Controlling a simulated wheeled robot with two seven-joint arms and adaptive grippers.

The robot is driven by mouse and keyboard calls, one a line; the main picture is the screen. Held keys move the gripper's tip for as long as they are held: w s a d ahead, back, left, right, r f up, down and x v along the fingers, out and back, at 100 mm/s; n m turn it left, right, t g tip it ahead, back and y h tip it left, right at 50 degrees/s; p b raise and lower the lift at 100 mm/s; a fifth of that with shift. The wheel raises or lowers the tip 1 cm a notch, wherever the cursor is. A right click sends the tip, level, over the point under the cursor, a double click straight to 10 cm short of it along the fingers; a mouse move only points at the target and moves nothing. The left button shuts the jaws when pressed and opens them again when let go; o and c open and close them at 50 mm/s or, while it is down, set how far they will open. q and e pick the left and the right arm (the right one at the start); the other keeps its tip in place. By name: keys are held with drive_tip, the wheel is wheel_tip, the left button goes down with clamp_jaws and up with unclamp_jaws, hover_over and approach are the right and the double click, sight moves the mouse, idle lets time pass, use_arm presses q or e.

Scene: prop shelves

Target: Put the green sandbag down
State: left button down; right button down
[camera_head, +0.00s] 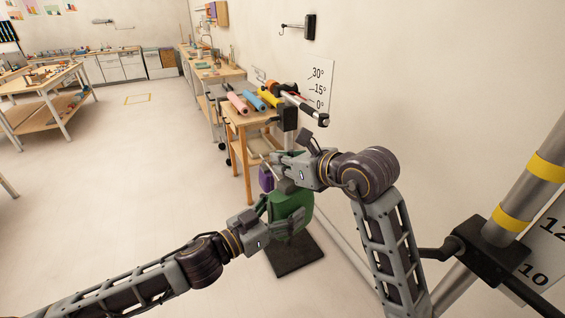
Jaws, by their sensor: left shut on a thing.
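The green sandbag (291,218) hangs in front of me near the middle of the camera_head view. My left gripper (268,215) comes in from the left and is shut on its left side. My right gripper (280,172) is just above the sandbag; its fingers overlap the sandbag's top and I cannot tell whether they touch it or whether they are open. A purple object (266,178) shows beside the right gripper, partly hidden by it.
A dark square plate (297,262) lies on the floor below the sandbag. A wooden table (247,121) with coloured rolls stands beyond it. A grey post with yellow bands (528,185) rises at the right. The floor to the left is mostly clear.

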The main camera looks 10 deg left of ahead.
use_arm(q)
drive_tip(key=shift+c, duration=0.8)
unclamp_jaws()
drive_tip(key=shift+r, duration=0.15)
drive_tip(key=shift+f, duration=0.2)
